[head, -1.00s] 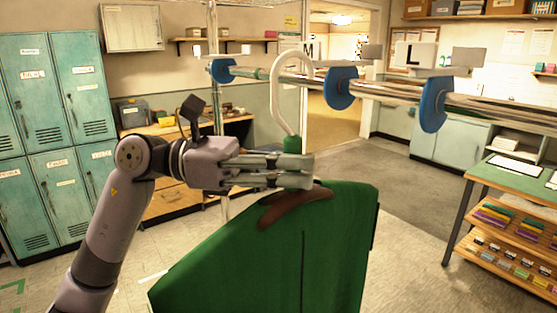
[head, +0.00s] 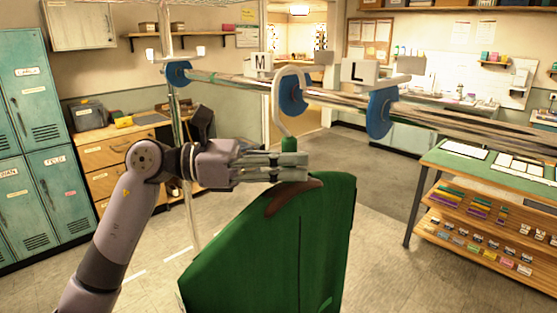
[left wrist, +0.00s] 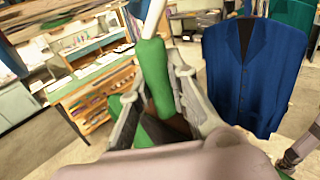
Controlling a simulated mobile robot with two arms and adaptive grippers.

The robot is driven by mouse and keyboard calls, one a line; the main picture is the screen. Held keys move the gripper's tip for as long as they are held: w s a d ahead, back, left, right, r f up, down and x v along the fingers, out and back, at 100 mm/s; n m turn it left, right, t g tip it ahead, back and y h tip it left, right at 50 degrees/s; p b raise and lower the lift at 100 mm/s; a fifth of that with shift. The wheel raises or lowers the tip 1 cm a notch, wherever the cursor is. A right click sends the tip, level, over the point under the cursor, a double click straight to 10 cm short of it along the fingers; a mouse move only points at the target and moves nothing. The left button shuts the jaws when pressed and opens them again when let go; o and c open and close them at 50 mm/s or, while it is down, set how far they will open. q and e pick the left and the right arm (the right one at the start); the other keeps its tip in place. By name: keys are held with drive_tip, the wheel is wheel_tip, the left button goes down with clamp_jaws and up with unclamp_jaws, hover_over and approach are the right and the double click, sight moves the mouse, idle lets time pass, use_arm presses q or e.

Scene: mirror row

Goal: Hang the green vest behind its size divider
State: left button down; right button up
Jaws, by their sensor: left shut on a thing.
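The green vest (head: 275,250) hangs tilted from its brown hanger (head: 293,197). My left gripper (head: 303,167) is shut on the hanger's green neck (head: 289,144), which also shows between the fingers in the left wrist view (left wrist: 156,82). The white hook (head: 276,105) rises above the gripper and overlaps the middle blue divider (head: 291,98) and the rail (head: 335,100). I cannot tell whether it is around the rail. An M tag (head: 262,65) stands by the middle divider, an L tag (head: 358,71) by the right divider (head: 380,112). My right gripper is out of view.
Another blue divider (head: 178,74) sits at the rail's left end. In the left wrist view a blue vest (left wrist: 245,80) hangs at the right, with a teal one (left wrist: 292,14) behind it. A green-topped table (head: 480,165) with stocked shelves stands at the right. Floor between is clear.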

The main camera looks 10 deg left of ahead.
use_arm(q)
drive_tip(key=p, duration=0.4)
hover_over(328, 174)
drive_tip(key=shift+w+d, duration=0.2)
wheel_tip(328, 174, down, 3)
drive_tip(key=b, duration=0.3)
drive_tip(key=shift+f, duration=0.2)
idle(0.3)
drive_tip(key=c, duration=1.4)
unclamp_jaws()
drive_tip(key=shift+s, duration=0.1)
drive_tip(key=shift+c, duration=0.2)
drive_tip(key=shift+f, duration=0.1)
drive_tip(key=o, duration=0.6)
drive_tip(key=shift+o, duration=0.2)
drive_tip(key=shift+a+b, duration=0.2)
drive_tip(key=shift+b, duration=0.1)
